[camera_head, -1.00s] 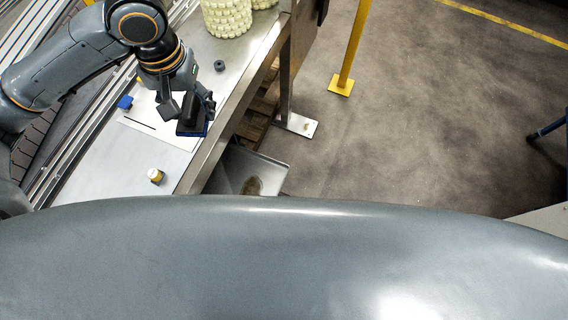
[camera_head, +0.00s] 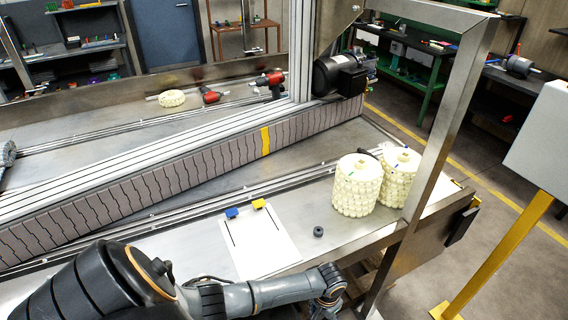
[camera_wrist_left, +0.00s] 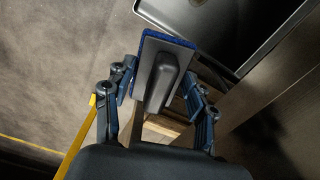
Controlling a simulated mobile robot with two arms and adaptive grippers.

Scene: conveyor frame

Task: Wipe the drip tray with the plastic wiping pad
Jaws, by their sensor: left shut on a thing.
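My left gripper (camera_wrist_left: 160,82) is shut on the dark handle of the plastic wiping pad (camera_wrist_left: 151,52), which has a dark back plate and a blue edge. In the left wrist view, the grey metal drip tray (camera_wrist_left: 222,22) lies beyond and to the right of the pad, only partly in frame. The pad overlaps the tray's near-left corner in the picture; I cannot tell whether they touch. In the head view, my left arm reaches along the table's front edge; the pad and tray do not show there. My right gripper is not in view.
The metal table (camera_head: 170,243) holds a white sheet (camera_head: 262,250), a blue block (camera_head: 232,213), a yellow block (camera_head: 259,204), a dark ring (camera_head: 318,231) and two cream knobbly stacks (camera_head: 357,187). A steel frame post (camera_head: 447,115) and a yellow post (camera_head: 497,250) stand at right.

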